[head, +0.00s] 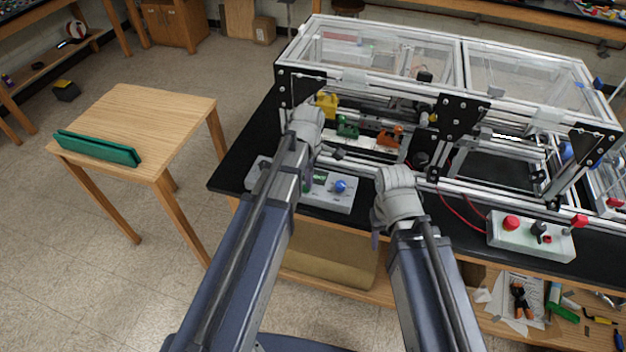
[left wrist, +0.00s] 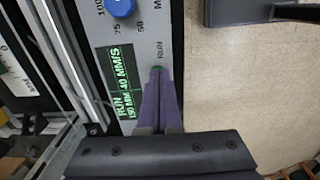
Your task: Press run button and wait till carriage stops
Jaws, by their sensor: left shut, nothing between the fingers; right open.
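The control box (head: 328,200) sits at the front edge of the black bench, with a blue knob (head: 340,186) and a green-lit display. In the left wrist view, the display (left wrist: 121,82) reads RUN, 150 MM, 40 MM/S. My left gripper (left wrist: 159,85) is shut and empty, its fingertips over the green run button (left wrist: 158,69) beside the RUN label. The tips cover part of the button; they seem to touch it, but I cannot tell how far it is pressed. My right gripper (head: 377,236) is open and empty, in front of the bench edge. I cannot tell which part is the carriage.
The aluminium extrusion frame (head: 450,53) with clear panels stands behind the box. Yellow (head: 326,104), green (head: 347,126) and orange (head: 391,137) blocks are inside it. A second box (head: 530,236) with red buttons is at right. A wooden table (head: 150,100) stands left.

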